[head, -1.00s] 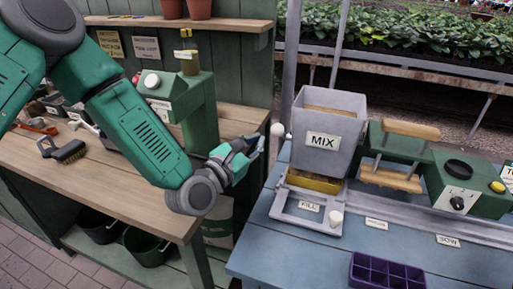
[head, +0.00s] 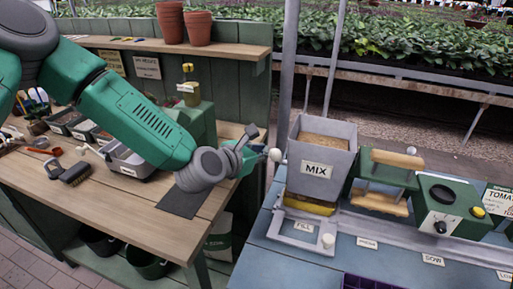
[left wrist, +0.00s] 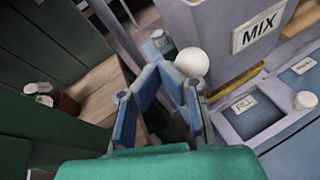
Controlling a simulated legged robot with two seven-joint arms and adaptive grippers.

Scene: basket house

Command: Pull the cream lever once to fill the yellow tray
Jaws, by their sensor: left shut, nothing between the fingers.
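A round cream knob (head: 275,155) shows at the left side of the grey MIX hopper (head: 318,169); I take it for the lever's end. It also shows in the left wrist view (left wrist: 191,63), just beyond my fingertips. My left gripper (head: 254,148) is shut and empty, immediately left of the knob; I cannot tell whether they touch. Its blue-grey fingers (left wrist: 168,80) converge in the left wrist view. The yellow tray (head: 310,206) sits under the hopper, partly hidden by it. My right gripper is not in view.
A grey FILL frame (head: 290,239) with a small cream knob (head: 327,240) lies before the hopper on the blue bench (head: 385,266). A green press with a wooden handle (head: 398,159) stands right. A wooden bench (head: 120,215) with tools lies left; a gap separates the benches.

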